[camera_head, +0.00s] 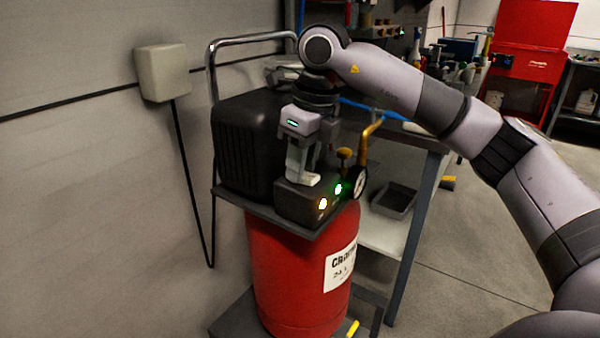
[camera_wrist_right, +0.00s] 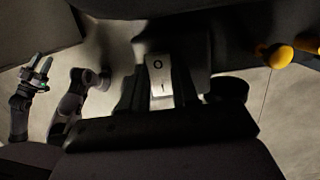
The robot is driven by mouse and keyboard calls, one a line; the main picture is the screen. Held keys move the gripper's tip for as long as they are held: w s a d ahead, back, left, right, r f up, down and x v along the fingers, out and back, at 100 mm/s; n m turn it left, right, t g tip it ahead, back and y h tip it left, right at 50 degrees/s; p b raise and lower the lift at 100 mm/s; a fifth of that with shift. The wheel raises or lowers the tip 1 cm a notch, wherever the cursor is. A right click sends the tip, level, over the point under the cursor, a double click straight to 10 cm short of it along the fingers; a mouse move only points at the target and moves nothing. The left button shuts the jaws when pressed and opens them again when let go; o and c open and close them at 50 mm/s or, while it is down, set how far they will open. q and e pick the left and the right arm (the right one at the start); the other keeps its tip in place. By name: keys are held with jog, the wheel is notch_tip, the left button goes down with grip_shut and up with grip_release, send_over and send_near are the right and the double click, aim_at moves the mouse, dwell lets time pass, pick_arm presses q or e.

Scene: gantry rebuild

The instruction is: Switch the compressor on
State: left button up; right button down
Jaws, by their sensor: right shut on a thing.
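The compressor has a red tank (camera_head: 300,270), a black ribbed housing (camera_head: 245,145) and a dark control box (camera_head: 296,203). My right gripper (camera_head: 303,180) points down at the top of the box, shut on the switch. In the right wrist view, the pale switch (camera_wrist_right: 158,80), marked O and I, shows between the dark fingers. I cannot tell which end is pressed. My left gripper (camera_wrist_right: 37,68) shows in that view at far left, fingers apart and empty.
A round gauge (camera_head: 360,182) and brass pipe (camera_head: 371,135) stand right beside the control box. A chrome handle (camera_head: 250,40) rises behind. A wall box (camera_head: 162,72) with a hanging cable is at left. A metal workbench (camera_head: 417,220) stands close on the right; open floor lies beyond.

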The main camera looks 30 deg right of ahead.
aim_at(314, 178)
pick_arm(q)
jog(key=shift+f+b, duration=0.55)
jog(key=shift+f, duration=0.3)
pick_arm(e)
jog(key=shift+s+d+t, duration=0.1)
jog(key=shift+s+t, duration=0.05)
jog(key=shift+t, duration=0.45)
pick_arm(q)
jog(key=shift+w, duration=0.1)
jog(key=shift+d, duration=0.1)
pick_arm(e)
jog(key=c, duration=0.8)
grip_release()
jog(key=shift+y, duration=0.3)
jog(key=shift+c, duration=0.2)
pick_arm(q)
jog(key=shift+r+p, duration=0.5)
pick_arm(e)
jog(key=shift+v, duration=3.6)
